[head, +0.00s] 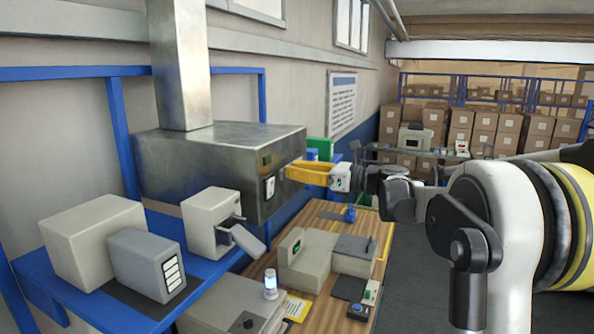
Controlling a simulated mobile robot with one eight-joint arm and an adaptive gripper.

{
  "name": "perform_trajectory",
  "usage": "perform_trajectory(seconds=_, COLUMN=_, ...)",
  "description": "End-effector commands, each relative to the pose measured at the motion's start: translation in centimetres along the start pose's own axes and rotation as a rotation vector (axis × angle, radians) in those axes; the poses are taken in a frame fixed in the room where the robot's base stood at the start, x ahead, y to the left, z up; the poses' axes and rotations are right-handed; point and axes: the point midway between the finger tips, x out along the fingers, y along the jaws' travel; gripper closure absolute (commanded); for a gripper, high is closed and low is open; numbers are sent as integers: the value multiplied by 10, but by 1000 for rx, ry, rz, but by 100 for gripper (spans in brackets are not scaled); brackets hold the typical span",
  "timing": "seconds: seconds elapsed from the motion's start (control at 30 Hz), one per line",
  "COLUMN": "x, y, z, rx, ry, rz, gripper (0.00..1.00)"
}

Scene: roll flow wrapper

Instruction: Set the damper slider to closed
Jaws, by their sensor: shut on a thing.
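The metal hood (205,160) with its square duct hangs on the left, above a blue shelf. My gripper (290,171), with yellow fingers, reaches in from the right to the hood's front face near its right end. It is shut on a small part there, which I take to be the damper slider. The fingers cover that part, so its shape and position along its travel cannot be told. A small dark panel with green marks and a white switch plate (270,187) sit on the hood face just left of the fingertips.
Below, the blue shelf (200,288) holds grey and beige boxes and a small machine (210,222). A wooden bench (320,285) carries several devices and a lit lamp (271,284). Stacked cartons (485,130) fill the back. Dark floor lies open to the right.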

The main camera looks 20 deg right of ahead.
Motion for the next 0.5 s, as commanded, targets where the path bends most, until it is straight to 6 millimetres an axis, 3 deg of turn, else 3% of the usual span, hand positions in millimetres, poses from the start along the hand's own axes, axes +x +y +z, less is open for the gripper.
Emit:
perform_trajectory(seconds=0.03, x=1, y=2, z=0, rx=0, ry=1, rz=7, gripper=76)
perform_trajectory(seconds=0.1, x=1, y=2, z=0, rx=0, ry=1, rz=7, gripper=55)
perform_trajectory(seconds=0.5, x=-6, y=1, z=0, rx=0, ry=1, rz=3, gripper=55)
